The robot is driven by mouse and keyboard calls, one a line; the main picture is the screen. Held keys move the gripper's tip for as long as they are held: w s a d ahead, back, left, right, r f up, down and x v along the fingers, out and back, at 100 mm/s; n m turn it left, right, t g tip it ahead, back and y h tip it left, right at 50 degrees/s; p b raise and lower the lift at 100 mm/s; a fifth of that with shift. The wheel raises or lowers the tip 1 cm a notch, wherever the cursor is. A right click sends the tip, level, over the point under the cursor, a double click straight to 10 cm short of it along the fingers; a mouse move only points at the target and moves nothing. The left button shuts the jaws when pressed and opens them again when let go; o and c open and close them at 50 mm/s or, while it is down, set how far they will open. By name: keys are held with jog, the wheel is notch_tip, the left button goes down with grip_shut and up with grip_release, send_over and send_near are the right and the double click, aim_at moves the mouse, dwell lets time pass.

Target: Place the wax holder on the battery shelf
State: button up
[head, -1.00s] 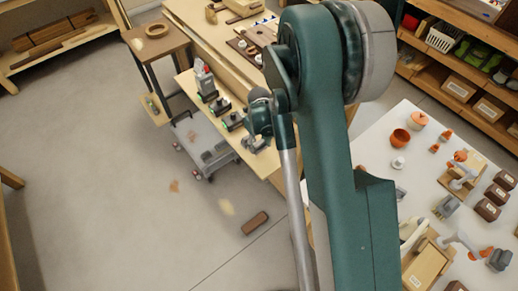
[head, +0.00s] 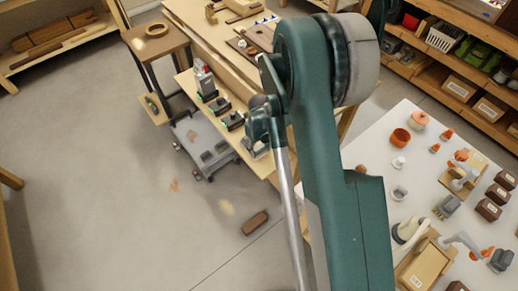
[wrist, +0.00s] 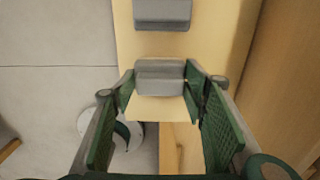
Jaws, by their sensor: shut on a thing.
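My gripper (wrist: 158,88) is shut on a grey block (wrist: 160,75), which I take to be the wax holder; its two green pads flank it. The block is over the front end of a light wooden shelf (wrist: 215,30), probably the battery shelf; I cannot tell whether it touches the wood. In the head view the block (head: 258,151) shows only partly by my gripper, at the near end of the wooden shelf (head: 185,83). My arm covers much of the area there.
A second grey block (wrist: 162,12) lies farther along the shelf. In the head view, several dark-based devices (head: 219,105) stand along it. A grey cart (head: 196,132) is below, left of the shelf. A white table (head: 362,155) with many objects is at right. The floor at left is mostly clear.

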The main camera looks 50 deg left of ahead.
aim_at(259, 148)
jog(key=o, duration=0.9)
jog(key=shift+o, duration=0.2)
jog(key=shift+r, duration=0.2)
notch_tip(259, 148, up, 12)
jog(key=p, duration=0.1)
jog(key=shift+f, duration=0.1)
dwell(0.5)
dwell(0.4)
